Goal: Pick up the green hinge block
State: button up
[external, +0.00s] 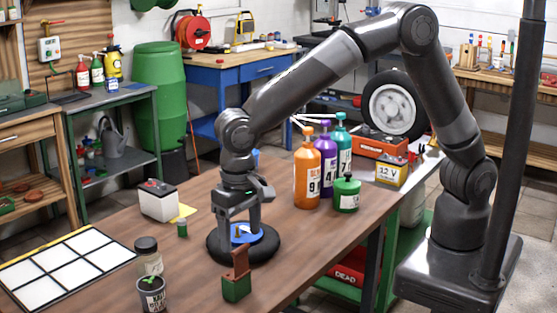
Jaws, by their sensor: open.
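The green hinge block (236,288) stands on the wooden workbench (190,270) near its front edge. It has a green base with a reddish-brown upright part (240,262) on top. The disc sits in a black ring (264,250) on the bench. The fingers partly hide the disc and ring, and I cannot tell whether they touch them.
A dark-lidded jar (148,256) and a black pot (151,294) stand left of the block. Orange (307,180), purple and teal bottles and a green canister (346,194) stand at right. A white grid board (68,268) lies at left. A white battery-like box (158,201) stands behind.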

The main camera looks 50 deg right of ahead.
aim_at(240, 250)
jog(key=f, duration=0.7)
jog(key=shift+w+f, duration=0.2)
jog(key=shift+f, duration=0.2)
grip_shut()
dwell(0.4)
